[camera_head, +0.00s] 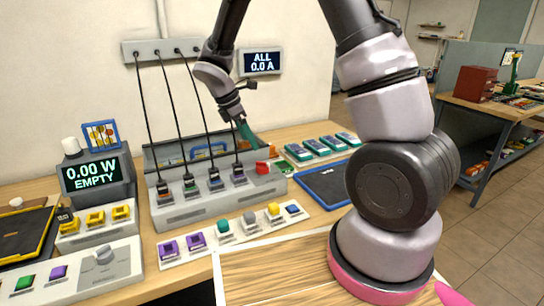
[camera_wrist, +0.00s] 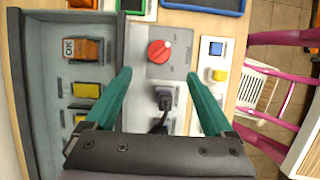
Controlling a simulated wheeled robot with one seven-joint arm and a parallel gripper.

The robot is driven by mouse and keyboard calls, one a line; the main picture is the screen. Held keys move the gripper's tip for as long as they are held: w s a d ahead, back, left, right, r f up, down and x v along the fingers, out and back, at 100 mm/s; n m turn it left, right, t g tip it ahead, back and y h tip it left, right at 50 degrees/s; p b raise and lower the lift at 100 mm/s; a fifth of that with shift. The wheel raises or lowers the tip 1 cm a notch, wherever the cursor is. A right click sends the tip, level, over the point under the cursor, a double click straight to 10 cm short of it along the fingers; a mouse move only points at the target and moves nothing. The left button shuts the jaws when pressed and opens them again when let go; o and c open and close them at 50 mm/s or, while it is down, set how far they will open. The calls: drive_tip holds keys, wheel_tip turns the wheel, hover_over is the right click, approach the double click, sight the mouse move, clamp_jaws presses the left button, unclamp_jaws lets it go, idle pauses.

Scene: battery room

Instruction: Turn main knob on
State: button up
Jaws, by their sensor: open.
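The red round knob (camera_wrist: 158,52) sits on a grey plate on the charger unit, with a small white mark toward its upper right in the wrist view. It also shows in the head view (camera_head: 262,168) at the right end of the unit. My gripper (camera_wrist: 158,76) is open, with its teal fingers apart and empty. In the wrist view the knob lies between and just beyond the fingertips. In the head view my gripper (camera_head: 248,136) hangs above and slightly left of the knob, apparently not touching it.
A black plug (camera_wrist: 164,98) with a cable sits close to the knob. Several plugged cables run up to a wall strip (camera_head: 160,48). A display (camera_head: 92,174) reads "0.00 W EMPTY"; a wall display (camera_head: 262,62) reads "ALL 0.0 A". A blue-edged tray (camera_head: 325,185) lies to the right.

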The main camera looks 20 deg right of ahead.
sight(261, 162)
drive_tip(key=x, duration=1.1)
drive_tip(key=c, duration=1.4)
